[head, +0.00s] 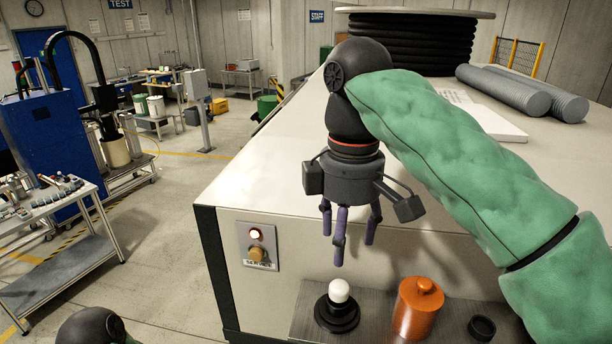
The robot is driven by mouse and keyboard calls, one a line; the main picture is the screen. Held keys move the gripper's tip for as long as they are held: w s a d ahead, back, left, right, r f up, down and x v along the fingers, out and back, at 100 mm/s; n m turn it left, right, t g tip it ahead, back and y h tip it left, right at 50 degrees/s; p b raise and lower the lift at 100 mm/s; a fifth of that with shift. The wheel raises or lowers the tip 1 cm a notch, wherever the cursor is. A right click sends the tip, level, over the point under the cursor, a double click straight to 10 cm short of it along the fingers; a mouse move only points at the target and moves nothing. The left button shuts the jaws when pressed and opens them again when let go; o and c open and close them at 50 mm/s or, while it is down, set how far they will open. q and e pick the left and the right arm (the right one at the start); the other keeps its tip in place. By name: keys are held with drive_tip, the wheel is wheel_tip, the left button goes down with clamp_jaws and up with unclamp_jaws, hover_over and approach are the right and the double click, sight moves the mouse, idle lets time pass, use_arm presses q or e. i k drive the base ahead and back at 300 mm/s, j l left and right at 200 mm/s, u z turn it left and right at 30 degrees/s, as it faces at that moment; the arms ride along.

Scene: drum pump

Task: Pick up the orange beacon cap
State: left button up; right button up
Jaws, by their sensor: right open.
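The orange beacon cap (418,310), a cylinder with a small knob on top, stands upright on a grey shelf (384,325) at the front of the big cabinet. My right gripper (346,246) points down with its purple fingers apart and empty. In the picture it is above and left of the cap, clear of it. A white bulb on a round black base (338,315) stands left of the cap, below the gripper's fingers in the picture. My left gripper is out of view; only a dark joint of my left arm shows at the bottom left.
A small black ring-shaped part (482,328) lies right of the cap. A plate with a lit button (249,246) is on the cabinet front. On the cabinet top (262,177) are a black hose reel (412,40), grey rolls (520,92) and a white slab.

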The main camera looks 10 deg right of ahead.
sight(419, 300)
drive_tip(key=k, duration=0.95)
